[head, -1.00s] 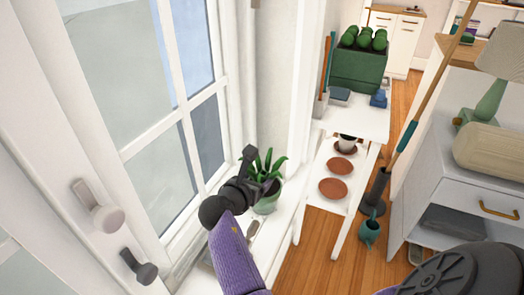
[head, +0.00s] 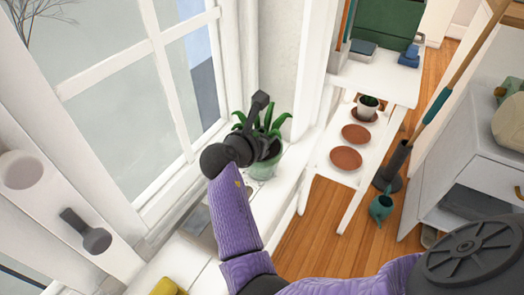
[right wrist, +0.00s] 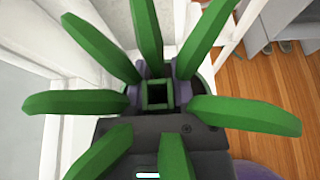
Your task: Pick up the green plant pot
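The green plant pot (head: 262,170) stands upright on the white windowsill, with long green leaves (head: 281,122) fanning out of it. My right gripper (head: 268,150) is over the pot's top, among the leaves, and hides part of the pot and plant. In the right wrist view the leaves spread around my right gripper (right wrist: 160,95). Its two fingertips are apart, with the plant's square green centre between them. I cannot tell whether either finger touches the plant or pot. My left gripper is not in view.
The window frame (head: 165,110) rises close on the left, with handles (head: 85,232) near me. To the right, a white shelf (head: 385,82) holds terracotta saucers (head: 346,158) and a small potted plant (head: 368,106). A teal watering can (head: 381,207) stands on the wooden floor.

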